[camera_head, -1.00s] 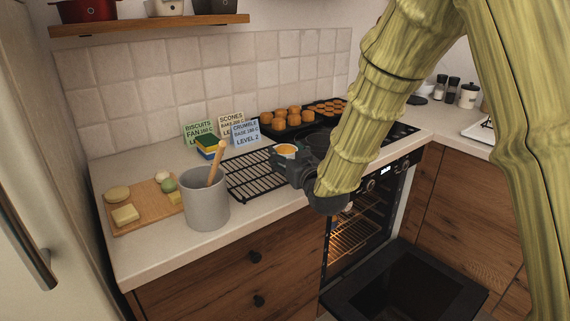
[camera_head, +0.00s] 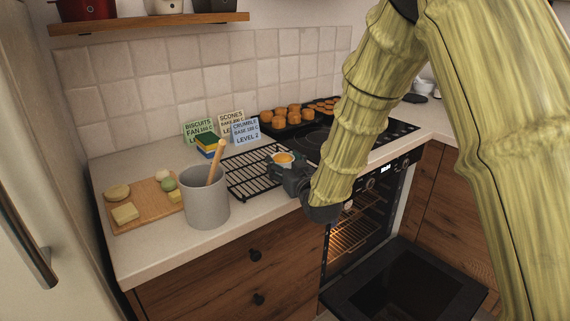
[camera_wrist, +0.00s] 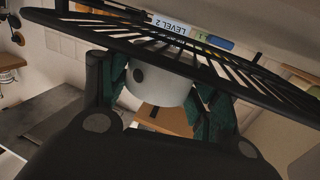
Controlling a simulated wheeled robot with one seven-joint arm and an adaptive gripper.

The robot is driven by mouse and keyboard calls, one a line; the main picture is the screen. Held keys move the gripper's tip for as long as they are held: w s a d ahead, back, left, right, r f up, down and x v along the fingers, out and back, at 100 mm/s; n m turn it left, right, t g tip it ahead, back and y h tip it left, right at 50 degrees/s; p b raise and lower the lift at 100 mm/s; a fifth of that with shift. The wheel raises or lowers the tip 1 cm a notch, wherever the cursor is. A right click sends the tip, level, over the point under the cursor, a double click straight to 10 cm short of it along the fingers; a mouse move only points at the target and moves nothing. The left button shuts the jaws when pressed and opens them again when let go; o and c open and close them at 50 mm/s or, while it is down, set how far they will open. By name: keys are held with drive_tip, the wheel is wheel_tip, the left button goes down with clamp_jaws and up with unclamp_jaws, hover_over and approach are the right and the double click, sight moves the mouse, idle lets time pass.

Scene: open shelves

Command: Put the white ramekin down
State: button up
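The white ramekin (camera_wrist: 160,84), with orange contents (camera_head: 284,158) showing at its top in the head view, is between the fingers of my gripper (camera_head: 282,163). In the wrist view the green finger pads of my gripper (camera_wrist: 160,92) lie against both sides of the ramekin, shut on it. The ramekin is at the right end of the black wire cooling rack (camera_head: 249,176). The rack also crosses the top of the wrist view (camera_wrist: 230,62). I cannot tell whether the ramekin's base touches the rack.
A grey utensil crock (camera_head: 205,202) with a wooden tool stands left of the rack. A wooden board (camera_head: 147,211) with food is farther left. Label cards (camera_head: 245,131) stand behind the rack. A baking tray (camera_head: 271,130) and hob (camera_head: 310,143) lie beyond. The oven door (camera_head: 398,285) hangs open below.

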drive_tip(key=o, duration=0.4)
drive_tip(key=shift+c, duration=0.2)
drive_tip(key=shift+r, duration=0.2)
drive_tip(key=v, duration=1.2)
drive_tip(key=shift+b, duration=0.45)
drive_tip(key=s+d+f+m+g+h, duration=0.1)
drive_tip(key=s+d+f+g, duration=0.3)
drive_tip(key=f, duration=0.7)
drive_tip(key=s+d+f+m+g+h, duration=0.15)
drive_tip(key=s+f, duration=0.45)
drive_tip(key=f, duration=0.6)
drive_tip(key=s+d+f+m+g+h, duration=0.1)
drive_tip(key=s+d+f+g+h, duration=0.2)
drive_tip(key=f, duration=0.8)
drive_tip(key=s+d+f+g, duration=0.2)
drive_tip(key=s+f, duration=0.3)
drive_tip(key=s, duration=0.4)
drive_tip(key=s+d+f+g, duration=0.3)
drive_tip(key=s+f, duration=0.3)
drive_tip(key=s, duration=0.4)
drive_tip(key=s+d+f+m+g, duration=0.1)
drive_tip(key=s+f, duration=0.4)
drive_tip(key=s, duration=0.5)
drive_tip(key=shift+d+f+g+h, duration=0.35)
drive_tip(key=shift+d+g, duration=0.5)
drive_tip(key=shift+d, duration=0.05)
